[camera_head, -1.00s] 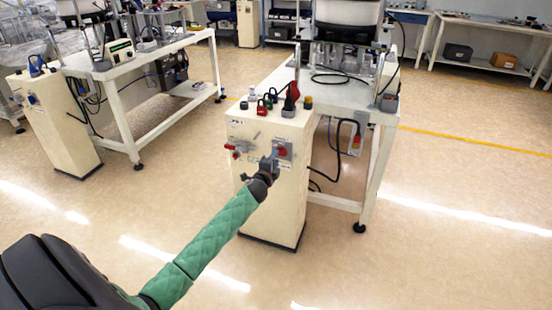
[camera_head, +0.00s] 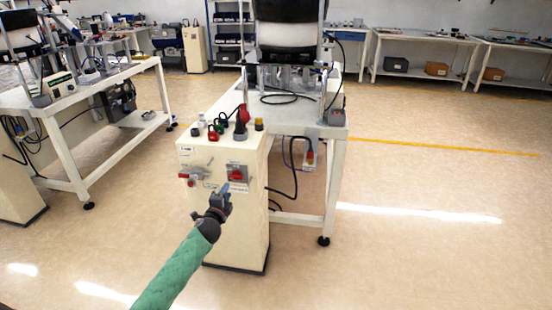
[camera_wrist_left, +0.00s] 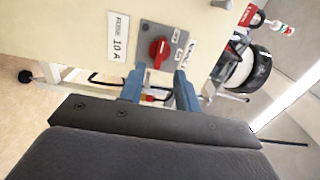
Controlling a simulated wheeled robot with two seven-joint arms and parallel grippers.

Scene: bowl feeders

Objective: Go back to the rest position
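My left arm in its green sleeve reaches up from the bottom of the head view. My left gripper (camera_head: 226,188) is in front of the cream control cabinet (camera_head: 222,221), just below a red rotary switch (camera_head: 237,173) on a grey plate. In the left wrist view the two blue fingers (camera_wrist_left: 160,88) are apart with nothing between them. The red switch (camera_wrist_left: 159,50) shows beyond the fingertips, clear of them. My right gripper is not in view.
A white-framed table (camera_head: 334,184) with a bowl feeder stands behind the cabinet. Another bench (camera_head: 100,86) is at the left. Tables with boxes (camera_head: 437,69) line the back wall. The floor at the right is clear.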

